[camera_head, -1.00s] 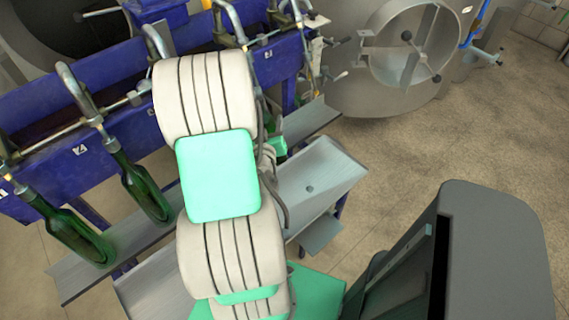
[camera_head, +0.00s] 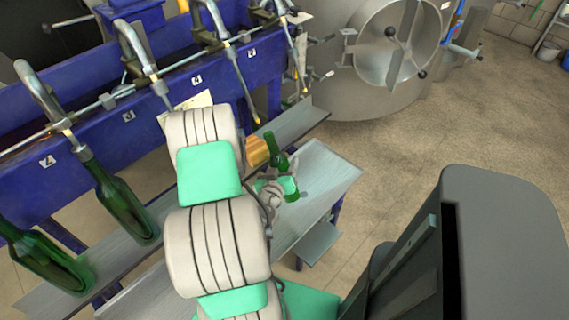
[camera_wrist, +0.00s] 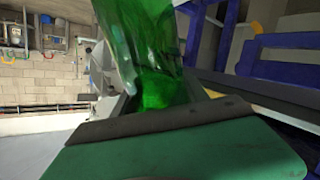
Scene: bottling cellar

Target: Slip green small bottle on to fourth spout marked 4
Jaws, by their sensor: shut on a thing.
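A small green bottle (camera_head: 276,152) is in my gripper (camera_head: 288,186), neck up and slightly tilted, over the metal trough. In the wrist view the green bottle (camera_wrist: 150,55) fills the top middle, against the jaw, and its top is cut off. The spout tip (camera_head: 257,119) hangs just above and left of its neck; they look apart. Another spout (camera_head: 304,85) hangs farther right. Small white tags, such as this one (camera_head: 252,53), mark the blue filler (camera_head: 90,145); I cannot read their numbers surely. My arm hides part of the row.
A larger green bottle (camera_head: 122,208) hangs at a left spout, and another (camera_head: 45,262) is at the lower left. A metal shelf (camera_head: 302,118) runs below the spouts, with a tray (camera_head: 325,170) in front. A steel tank (camera_head: 385,60) stands behind.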

